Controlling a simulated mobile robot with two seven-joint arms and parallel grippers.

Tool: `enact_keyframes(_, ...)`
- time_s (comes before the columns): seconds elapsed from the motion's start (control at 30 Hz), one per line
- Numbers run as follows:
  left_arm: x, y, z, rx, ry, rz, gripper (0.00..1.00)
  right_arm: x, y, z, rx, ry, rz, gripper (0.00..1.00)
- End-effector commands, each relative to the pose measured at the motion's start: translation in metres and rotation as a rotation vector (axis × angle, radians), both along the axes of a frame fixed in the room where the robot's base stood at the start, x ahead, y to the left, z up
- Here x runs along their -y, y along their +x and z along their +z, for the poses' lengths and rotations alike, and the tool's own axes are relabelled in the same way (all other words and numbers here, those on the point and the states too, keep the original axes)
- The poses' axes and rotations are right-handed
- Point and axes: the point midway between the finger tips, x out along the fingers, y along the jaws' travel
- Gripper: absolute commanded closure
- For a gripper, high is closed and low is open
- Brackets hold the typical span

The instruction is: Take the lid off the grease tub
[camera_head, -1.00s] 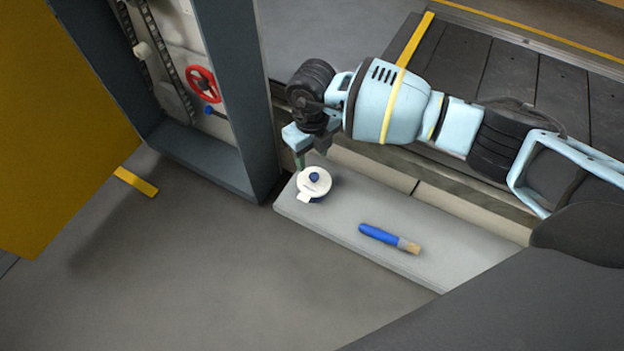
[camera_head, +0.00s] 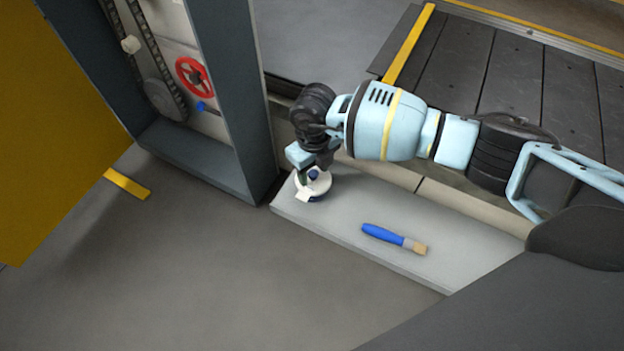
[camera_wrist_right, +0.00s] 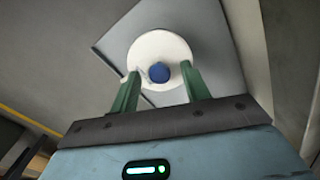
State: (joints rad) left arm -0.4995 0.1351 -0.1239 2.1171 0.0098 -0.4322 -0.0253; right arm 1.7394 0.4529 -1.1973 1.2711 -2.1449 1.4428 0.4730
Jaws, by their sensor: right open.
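The grease tub's white lid (camera_head: 318,183) with its blue knob (camera_head: 314,174) sits on the tub, near the left end of a pale ledge. The tub is mostly hidden under the lid; a little of its dark blue side (camera_head: 318,199) shows. My right gripper (camera_head: 312,180) is over the lid, pointing down. In the right wrist view the green fingers (camera_wrist_right: 160,74) are open, one on each side of the knob (camera_wrist_right: 159,72), over the white lid (camera_wrist_right: 150,46); there is a gap between each finger and the knob. My left gripper is not in view.
A blue-handled brush (camera_head: 394,239) lies on the pale ledge (camera_head: 460,260) to the right of the tub. The slat conveyor (camera_head: 510,75) is behind my right arm.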

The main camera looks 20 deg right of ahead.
Motion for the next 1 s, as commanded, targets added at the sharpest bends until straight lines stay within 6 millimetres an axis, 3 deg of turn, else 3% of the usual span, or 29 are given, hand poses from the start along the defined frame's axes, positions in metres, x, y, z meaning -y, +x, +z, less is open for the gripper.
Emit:
enact_keyframes(0.13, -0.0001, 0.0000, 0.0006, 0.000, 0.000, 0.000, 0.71, -0.0001, 0.0000, 0.0010, 0.000, 0.000, 0.000, 0.55)
enact_keyframes(0.5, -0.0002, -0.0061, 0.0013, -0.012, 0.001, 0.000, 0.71, -0.0001, 0.0000, 0.0011, 0.000, 0.000, 0.000, 1.00)
enact_keyframes(1.0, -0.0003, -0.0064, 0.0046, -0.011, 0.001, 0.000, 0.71, 0.0000, 0.0001, 0.0088, 0.001, -0.001, 0.000, 1.00)
